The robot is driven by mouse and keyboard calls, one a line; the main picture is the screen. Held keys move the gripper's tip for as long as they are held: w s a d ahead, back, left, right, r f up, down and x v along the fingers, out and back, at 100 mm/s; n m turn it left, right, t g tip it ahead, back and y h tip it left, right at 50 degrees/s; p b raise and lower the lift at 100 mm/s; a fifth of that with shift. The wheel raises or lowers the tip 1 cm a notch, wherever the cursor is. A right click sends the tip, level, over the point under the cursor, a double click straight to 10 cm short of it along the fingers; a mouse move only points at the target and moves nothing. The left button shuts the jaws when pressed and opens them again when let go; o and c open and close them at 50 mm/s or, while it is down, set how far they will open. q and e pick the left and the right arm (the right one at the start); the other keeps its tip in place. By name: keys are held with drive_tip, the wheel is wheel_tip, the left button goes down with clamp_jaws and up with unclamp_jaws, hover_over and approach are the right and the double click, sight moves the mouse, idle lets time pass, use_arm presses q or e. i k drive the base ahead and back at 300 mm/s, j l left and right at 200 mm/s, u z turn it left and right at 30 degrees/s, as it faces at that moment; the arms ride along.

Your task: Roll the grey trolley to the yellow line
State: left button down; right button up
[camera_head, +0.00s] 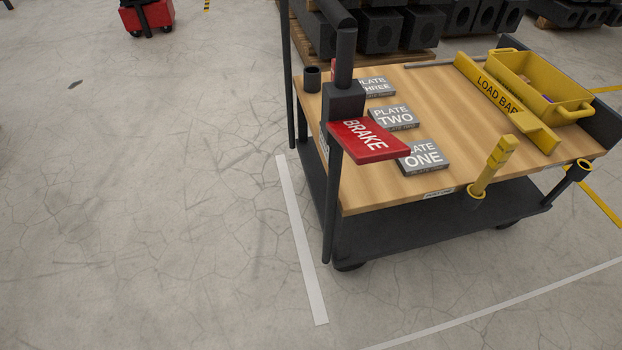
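The grey trolley (430,235) stands at the right of the head view, with a dark frame, a wooden top and a lower shelf. A red plate marked BRAKE (368,141) sits at its near left corner, beside dark upright posts. Grey plates marked ONE (423,156), TWO (394,117) and THREE (376,87) lie on the top. A yellow LOAD BAR (505,103) lies across it, next to a yellow bin (540,83). Yellow floor strips (593,196) show past the trolley at the right edge. Neither of my grippers is in view.
White floor lines (302,240) run along the trolley's left side and across the floor in front of it. Dark blocks on pallets (380,35) stand behind it. A red wheeled unit (147,15) is at the upper left.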

sight(371, 211)
drive_tip(key=i+l+u, duration=0.25)
drive_tip(key=l, duration=0.5)
drive_tip(key=l+u, duration=0.25)
drive_tip(key=l, duration=0.45)
drive_tip(key=i+j+z, duration=0.15)
drive_tip(key=j, duration=0.3)
drive_tip(key=j+z, duration=0.2)
drive_tip(key=j, duration=0.25)
drive_tip(key=i+j+z, duration=0.15)
drive_tip(key=j, duration=0.3)
